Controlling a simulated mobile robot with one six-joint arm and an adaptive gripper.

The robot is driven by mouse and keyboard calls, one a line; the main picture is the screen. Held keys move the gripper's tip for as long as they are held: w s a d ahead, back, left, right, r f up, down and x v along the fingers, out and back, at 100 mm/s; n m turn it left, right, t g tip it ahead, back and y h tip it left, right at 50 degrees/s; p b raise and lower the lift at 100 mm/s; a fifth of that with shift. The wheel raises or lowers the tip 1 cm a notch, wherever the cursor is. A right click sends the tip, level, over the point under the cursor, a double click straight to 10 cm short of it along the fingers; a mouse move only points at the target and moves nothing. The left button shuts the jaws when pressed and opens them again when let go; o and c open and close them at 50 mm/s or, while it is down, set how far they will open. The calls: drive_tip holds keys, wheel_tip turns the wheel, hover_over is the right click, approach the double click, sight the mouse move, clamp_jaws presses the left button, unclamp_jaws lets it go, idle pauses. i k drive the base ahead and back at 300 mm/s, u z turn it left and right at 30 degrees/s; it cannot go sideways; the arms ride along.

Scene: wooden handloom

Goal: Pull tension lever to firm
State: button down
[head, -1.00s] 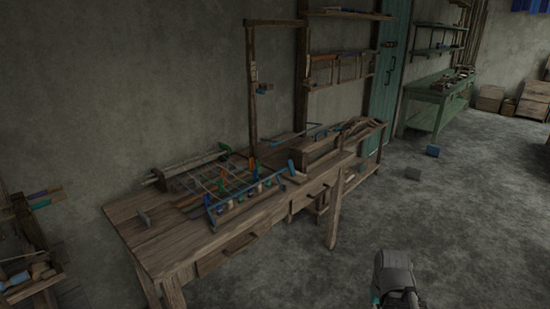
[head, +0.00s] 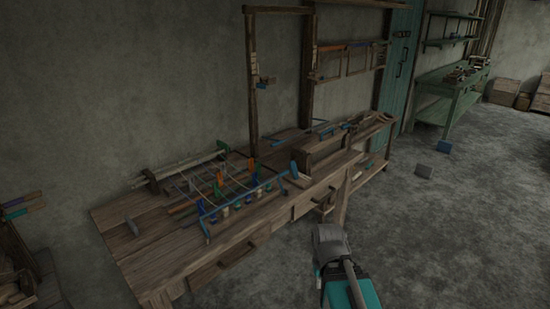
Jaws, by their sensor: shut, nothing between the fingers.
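The wooden handloom (head: 205,180) lies on top of a long wooden bench. It has a pale roller at the back, stretched threads and a blue bar (head: 245,199) across the front. A short blue upright piece (head: 293,170) stands at the right end of that bar. Part of my grey and teal arm shows at the bottom right, in front of the bench and apart from the loom.
The bench (head: 140,240) runs along the wall, with drawers in its front. A wooden box (head: 318,160) stands right of the loom. A green table (head: 450,95) is at the back right.

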sight(292, 164)
drive_tip(key=z, duration=0.2)
drive_tip(key=i, duration=1.1)
drive_tip(key=z, duration=0.65)
